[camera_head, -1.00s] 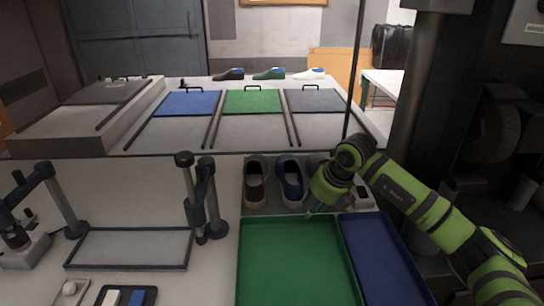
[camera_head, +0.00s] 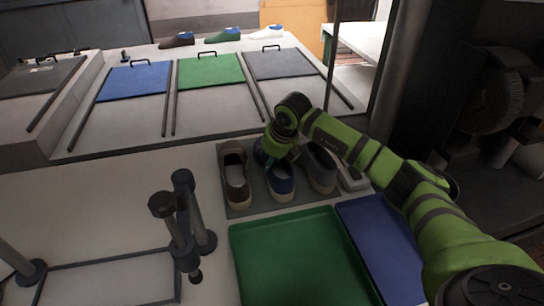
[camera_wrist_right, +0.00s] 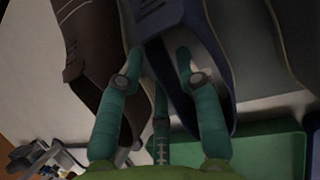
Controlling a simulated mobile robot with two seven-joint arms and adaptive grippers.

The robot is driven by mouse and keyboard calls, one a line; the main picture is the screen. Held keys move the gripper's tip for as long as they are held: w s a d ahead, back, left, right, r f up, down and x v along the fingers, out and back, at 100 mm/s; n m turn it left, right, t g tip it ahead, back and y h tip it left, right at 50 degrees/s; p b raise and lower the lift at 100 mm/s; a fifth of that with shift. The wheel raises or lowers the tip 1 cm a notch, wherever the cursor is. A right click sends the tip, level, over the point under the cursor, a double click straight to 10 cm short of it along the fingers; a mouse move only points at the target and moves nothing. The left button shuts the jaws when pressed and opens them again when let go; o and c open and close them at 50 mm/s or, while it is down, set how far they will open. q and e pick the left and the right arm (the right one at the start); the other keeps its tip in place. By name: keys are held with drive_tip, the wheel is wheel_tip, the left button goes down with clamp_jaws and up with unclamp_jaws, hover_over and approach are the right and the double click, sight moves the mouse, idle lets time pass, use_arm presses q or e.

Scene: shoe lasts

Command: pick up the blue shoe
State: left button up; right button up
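The blue shoe (camera_head: 283,183) stands in the middle of a row of three shoes on a dark grey mat (camera_head: 258,200). The brown shoe (camera_head: 235,178) is on its left and the grey shoe (camera_head: 321,168) on its right. My right gripper (camera_head: 267,160) is at the blue shoe's far end and hides part of it. In the right wrist view, the teal fingers (camera_wrist_right: 159,58) are spread apart around the near wall of the blue shoe (camera_wrist_right: 172,17). One fingertip is over the shoe's opening, another between the blue and brown shoes. My left gripper is not in view.
A green tray (camera_head: 300,258) and a blue tray (camera_head: 372,228) lie in front of the shoes. A dark post stand (camera_head: 183,225) is to the left. Behind are blue, green and grey panels, with several shoes (camera_head: 222,36) at the back.

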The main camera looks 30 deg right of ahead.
drive_tip(key=shift+x, duration=1.25)
drive_tip(key=shift+r, duration=0.1)
clamp_jaws()
drive_tip(key=shift+w+r, duration=0.1)
